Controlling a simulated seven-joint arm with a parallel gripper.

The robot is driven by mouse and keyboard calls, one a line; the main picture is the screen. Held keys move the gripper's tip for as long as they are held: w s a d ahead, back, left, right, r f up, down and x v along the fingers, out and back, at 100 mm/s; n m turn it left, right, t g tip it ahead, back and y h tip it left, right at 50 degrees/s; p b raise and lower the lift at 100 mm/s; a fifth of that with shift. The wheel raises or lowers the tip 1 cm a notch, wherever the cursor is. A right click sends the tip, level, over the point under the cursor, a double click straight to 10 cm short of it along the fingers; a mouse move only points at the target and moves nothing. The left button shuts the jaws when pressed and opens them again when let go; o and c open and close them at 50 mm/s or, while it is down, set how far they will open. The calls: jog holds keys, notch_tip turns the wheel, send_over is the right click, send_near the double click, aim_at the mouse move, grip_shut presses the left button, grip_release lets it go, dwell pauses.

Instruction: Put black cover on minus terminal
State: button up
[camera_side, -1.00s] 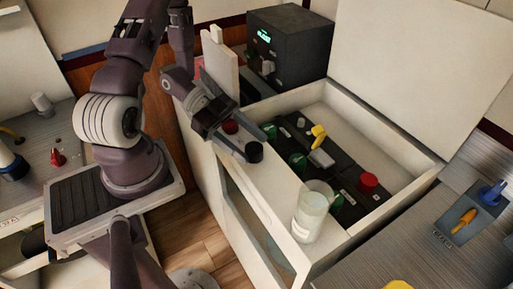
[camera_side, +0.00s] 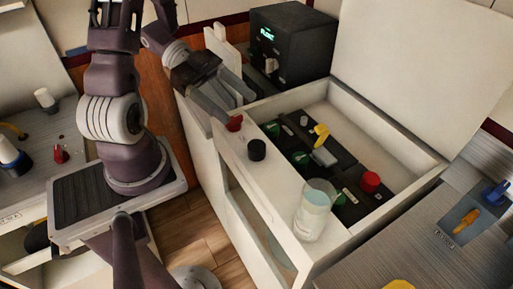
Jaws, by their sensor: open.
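The black cover (camera_side: 257,149) stands on the near ledge of the white cabinet, uncovered and apart from my gripper. A red cover (camera_side: 234,123) sits on the same ledge, behind and left of it. My gripper (camera_side: 238,108) is open above the ledge, its fingers close to the red cover; I cannot tell whether they touch it. Inside the open compartment lie dark battery blocks (camera_side: 345,182) with green parts, a yellow-handled piece (camera_side: 320,133) and a red cap (camera_side: 369,181). I cannot tell which post is the minus terminal.
A clear jar (camera_side: 314,212) stands on the ledge's front corner. A black box with a green display (camera_side: 290,45) is behind. The raised white lid (camera_side: 420,60) stands at the back. Blue and orange tools (camera_side: 466,220) lie at the right.

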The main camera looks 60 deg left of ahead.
jog(key=w+a+m+t+y, duration=0.1)
jog(key=w+a+t+y, duration=0.15)
jog(key=w, duration=0.35)
jog(key=w+a+m+t+y, duration=0.1)
jog(key=w+a+y, duration=0.25)
jog(key=w, duration=0.35)
jog(key=m+g+y, duration=0.4)
jog(key=g+y, duration=0.2)
jog(key=g, duration=0.3)
send_over(256, 145)
notch_tip(256, 145, down, 10)
jog(key=shift+d+r, duration=0.1)
jog(key=shift+r, duration=0.15)
jog(key=shift+f, duration=0.15)
jog(key=shift+c, duration=0.4)
